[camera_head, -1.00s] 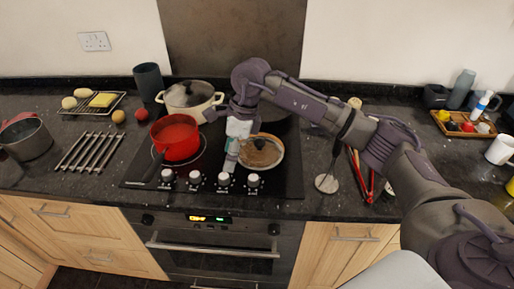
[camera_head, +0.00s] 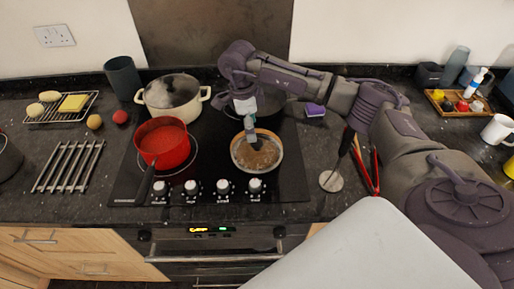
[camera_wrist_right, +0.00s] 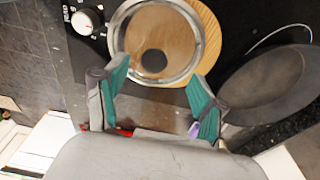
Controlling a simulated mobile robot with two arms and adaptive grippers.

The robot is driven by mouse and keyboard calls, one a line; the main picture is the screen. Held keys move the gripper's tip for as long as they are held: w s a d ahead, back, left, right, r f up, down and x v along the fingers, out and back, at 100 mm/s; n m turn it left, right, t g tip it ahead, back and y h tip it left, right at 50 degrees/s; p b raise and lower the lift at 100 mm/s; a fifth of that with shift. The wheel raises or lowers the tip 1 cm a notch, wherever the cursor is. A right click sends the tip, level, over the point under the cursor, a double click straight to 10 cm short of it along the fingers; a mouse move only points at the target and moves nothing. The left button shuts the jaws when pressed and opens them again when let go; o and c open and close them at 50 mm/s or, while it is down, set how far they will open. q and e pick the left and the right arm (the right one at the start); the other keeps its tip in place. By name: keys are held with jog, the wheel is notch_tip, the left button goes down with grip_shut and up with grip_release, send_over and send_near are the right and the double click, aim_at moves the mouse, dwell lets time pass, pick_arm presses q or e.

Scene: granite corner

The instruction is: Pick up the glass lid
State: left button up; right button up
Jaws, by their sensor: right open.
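The exact height gap cannot be told. My left gripper is not in view.
A red pan (camera_head: 163,143) stands left of the lid. A cream pot (camera_head: 172,93) with its own glass lid is behind it. A dark pan (camera_wrist_right: 268,88) lies close to the lid. Control knobs (camera_head: 223,187) line the front. A masher (camera_head: 331,181) and red tongs (camera_head: 365,166) lie right.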

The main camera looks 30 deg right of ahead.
aim_at(257, 143)
jog(key=shift+s+d+f+p, duration=0.1)
jog(key=shift+s+f+p, duration=0.1)
jog(key=shift+f+p, duration=0.3)
jog(key=shift+s+d+f+p, duration=0.1)
jog(key=shift+s+f+p, duration=0.05)
jog(key=shift+f+p, duration=0.25)
jog(key=shift+s+d+f+p, duration=0.1)
jog(key=shift+s+f+p, duration=0.15)
jog(key=shift+f, duration=0.35)
jog(key=shift+s+d+f+p, duration=0.15)
jog(key=shift+f+p, duration=0.2)
jog(key=shift+f, duration=0.25)
jog(key=shift+d+f, duration=0.1)
jog(key=shift+f, duration=0.65)
jog(key=shift+w, duration=0.1)
jog(key=c, duration=0.4)
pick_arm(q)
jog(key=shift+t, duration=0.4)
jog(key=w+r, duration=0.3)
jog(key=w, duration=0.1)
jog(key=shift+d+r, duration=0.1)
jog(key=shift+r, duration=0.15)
pick_arm(e)
grip_shut()
